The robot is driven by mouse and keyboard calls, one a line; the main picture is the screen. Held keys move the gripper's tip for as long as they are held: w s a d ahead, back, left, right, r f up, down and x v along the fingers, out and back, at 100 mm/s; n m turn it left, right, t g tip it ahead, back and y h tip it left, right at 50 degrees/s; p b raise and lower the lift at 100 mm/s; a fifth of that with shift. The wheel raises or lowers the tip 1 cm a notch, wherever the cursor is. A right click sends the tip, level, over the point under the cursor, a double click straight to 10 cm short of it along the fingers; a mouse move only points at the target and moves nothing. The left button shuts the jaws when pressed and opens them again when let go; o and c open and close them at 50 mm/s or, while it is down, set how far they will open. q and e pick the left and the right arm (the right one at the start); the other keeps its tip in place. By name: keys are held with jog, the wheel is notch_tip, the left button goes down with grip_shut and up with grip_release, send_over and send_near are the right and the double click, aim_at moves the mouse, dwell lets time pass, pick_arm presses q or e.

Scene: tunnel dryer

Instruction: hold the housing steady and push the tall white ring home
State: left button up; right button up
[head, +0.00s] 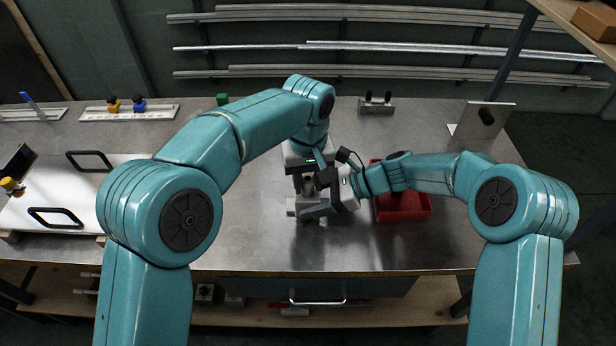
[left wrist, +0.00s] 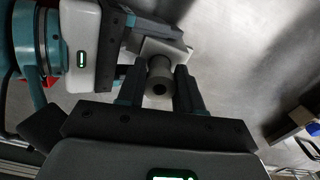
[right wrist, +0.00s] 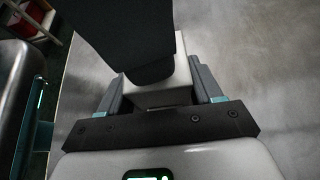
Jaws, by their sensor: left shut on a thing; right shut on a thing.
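The housing is a pale block on the metal bench, seen in the left wrist view (left wrist: 172,50), in the right wrist view (right wrist: 160,97) and in the head view (head: 292,207). My right gripper (right wrist: 160,92) is shut on it from the side. The tall white ring (left wrist: 159,68) looks like a pale grey cylinder with a dark bore, standing at the housing. My left gripper (left wrist: 160,88), pointing down from above, is shut on it. The seat between ring and housing is hidden by the fingers, so I cannot tell how deep the ring sits. A dark gripper part blocks much of the right wrist view.
A red bin (head: 424,207) stands just right of the grippers, under my right forearm. A pale panel with black handles (head: 38,205) lies at the left. Rails with small blocks (head: 128,112) and a grey bracket (head: 482,122) stand further back. The bench front is clear.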

aim_at(308, 180)
pick_arm(q)
jog(key=shift+f, duration=0.65)
jog(key=o, duration=1.2)
notch_tip(308, 180, up, 12)
jog(key=shift+r, duration=0.1)
